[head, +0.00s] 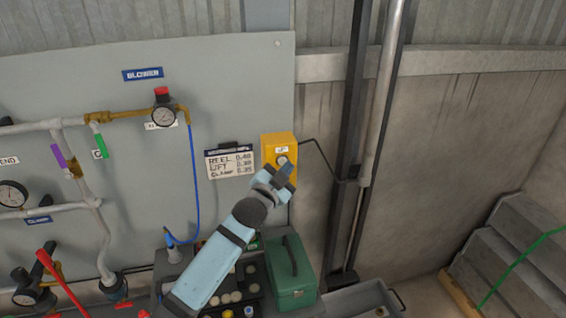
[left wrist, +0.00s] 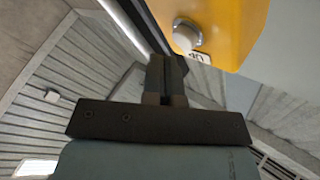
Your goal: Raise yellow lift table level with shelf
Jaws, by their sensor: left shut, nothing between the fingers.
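A yellow control box (head: 278,147) with a small white label and a round pale button is fixed at the right edge of the grey panel. It also fills the top right of the left wrist view (left wrist: 235,25), where the pale button (left wrist: 187,35) shows beside the label. My left gripper (head: 284,168) is shut and empty, with its tips close to the button. In the left wrist view the closed fingers (left wrist: 166,72) point just below and left of the button; I cannot tell if they touch. No yellow lift table or shelf is clearly identifiable. My right gripper is out of view.
Pipes with gauges and a red-topped regulator (head: 162,105) cover the panel's left. A sign (head: 230,162) hangs beside the box. Below stand a green case (head: 290,275) and a grey tray (head: 355,298). A dark post (head: 352,150) and grey steps (head: 515,255) are at right.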

